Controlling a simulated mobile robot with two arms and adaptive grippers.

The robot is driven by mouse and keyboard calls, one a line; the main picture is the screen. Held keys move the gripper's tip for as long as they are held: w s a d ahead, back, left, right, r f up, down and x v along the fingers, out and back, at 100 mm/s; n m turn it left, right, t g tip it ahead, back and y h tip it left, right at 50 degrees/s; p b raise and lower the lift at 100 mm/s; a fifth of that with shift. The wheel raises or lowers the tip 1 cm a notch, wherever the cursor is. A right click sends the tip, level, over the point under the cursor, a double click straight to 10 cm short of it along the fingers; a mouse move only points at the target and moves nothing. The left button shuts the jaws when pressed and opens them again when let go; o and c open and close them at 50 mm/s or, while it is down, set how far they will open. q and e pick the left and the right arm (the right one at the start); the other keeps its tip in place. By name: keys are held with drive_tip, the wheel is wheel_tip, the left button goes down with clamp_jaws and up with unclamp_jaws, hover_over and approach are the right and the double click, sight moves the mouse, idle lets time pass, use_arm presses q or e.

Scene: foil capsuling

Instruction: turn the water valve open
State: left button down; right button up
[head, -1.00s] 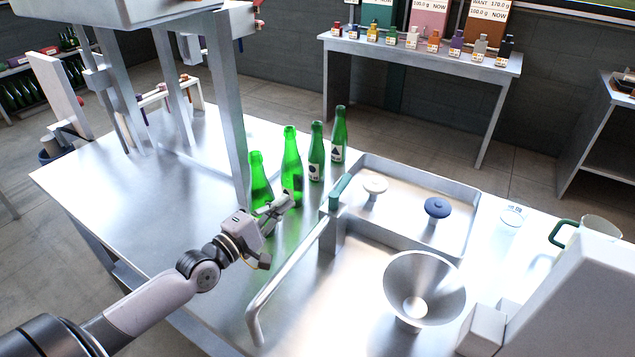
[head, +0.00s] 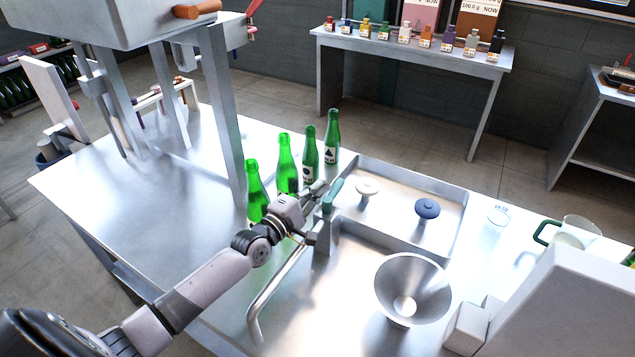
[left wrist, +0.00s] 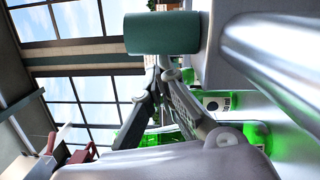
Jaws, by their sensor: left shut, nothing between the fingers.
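The tap is a grey bent pipe (head: 275,285) with a green lever handle (head: 332,194) on a metal post at the left end of the sink tray. The lever leans up and to the right. My left gripper (head: 322,186) is shut and empty, with its fingertips just left of the lever. In the left wrist view the lever shows as a green block (left wrist: 162,33) just beyond the shut fingertips (left wrist: 163,72). I cannot tell whether they touch it. The right gripper does not show.
Several green bottles (head: 285,165) stand close behind my left gripper. A steel funnel (head: 413,285) stands in front, and a green-handled jug (head: 580,232) is at right. The table's left part is clear.

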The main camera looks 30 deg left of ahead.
use_arm(q)
drive_tip(key=shift+f, duration=0.15)
drive_tip(key=shift+w+d, duration=0.2)
drive_tip(key=shift+d, duration=0.35)
idle(0.3)
